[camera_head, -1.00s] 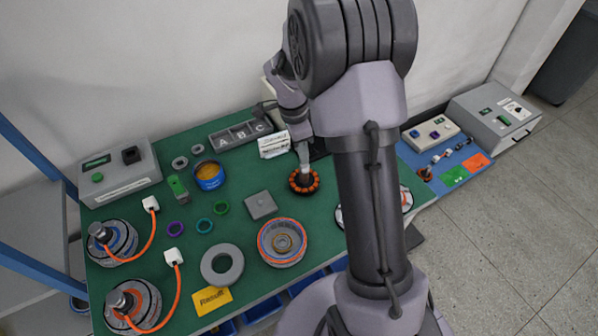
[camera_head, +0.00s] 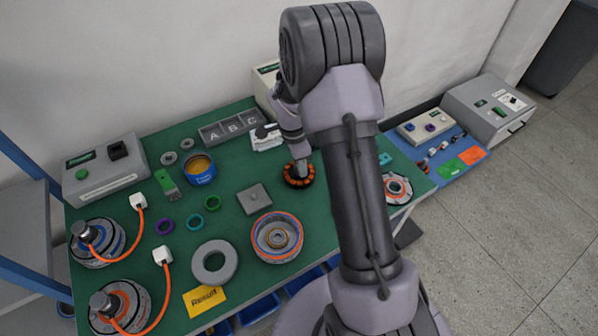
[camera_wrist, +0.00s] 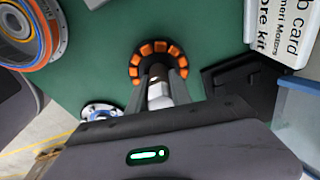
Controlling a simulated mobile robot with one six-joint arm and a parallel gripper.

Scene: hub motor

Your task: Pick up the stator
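The stator (camera_head: 299,176) is a dark ring with orange coils. It sits on the green table, right of the grey square plate. In the wrist view the stator (camera_wrist: 158,58) is straight ahead of my gripper (camera_wrist: 160,78). A silver and white shaft (camera_wrist: 158,92) stands between my two dark fingers. The fingers look apart, one on each side of the shaft, with their tips over the near part of the ring. My gripper and arm hide part of the stator, and contact is not clear.
An orange-rimmed round housing (camera_head: 277,238) stands front-left of the stator, and the grey square plate (camera_head: 254,198) is to its left. A white kit card (camera_head: 267,137) and the grey A-B-C tray (camera_head: 231,128) are behind. A dark flat holder (camera_wrist: 243,80) is close on the right in the wrist view.

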